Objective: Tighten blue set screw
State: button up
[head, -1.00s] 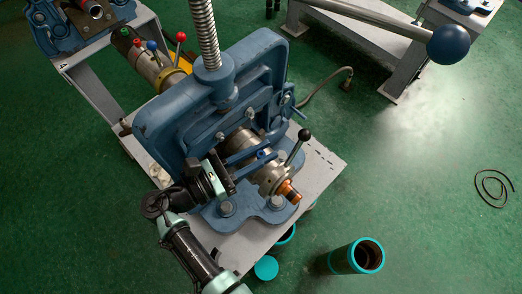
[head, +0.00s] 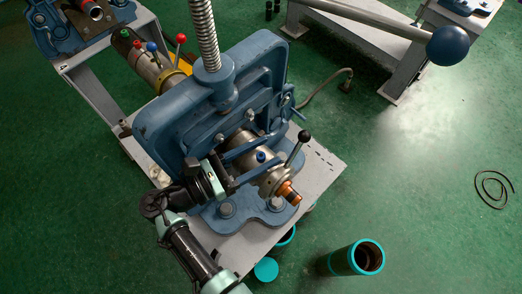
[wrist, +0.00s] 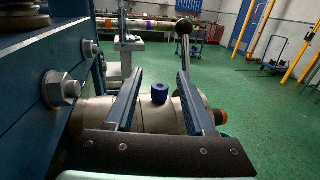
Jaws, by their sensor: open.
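The blue set screw (head: 261,156) stands upright on top of the grey metal pipe tool (head: 271,176) clamped in the blue vise. It also shows in the wrist view as a short blue cylinder with a hole in its top (wrist: 159,92). My gripper (head: 258,153) is open, its two blue fingers reaching over the tool from the left. In the wrist view my gripper (wrist: 159,76) has one finger on each side of the screw, with visible gaps. Nothing is held.
The blue vise frame (head: 162,134) rises close beside my gripper, with large bolts (wrist: 60,88) at left in the wrist view. A black-knobbed lever (head: 298,148) stands just beyond the screw. A teal-rimmed tube (head: 345,262) stands on the green floor.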

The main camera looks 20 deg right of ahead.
aim_at(261, 155)
notch_tip(261, 155, up, 10)
jog(key=shift+f+p, duration=0.1)
jog(key=shift+p, duration=0.65)
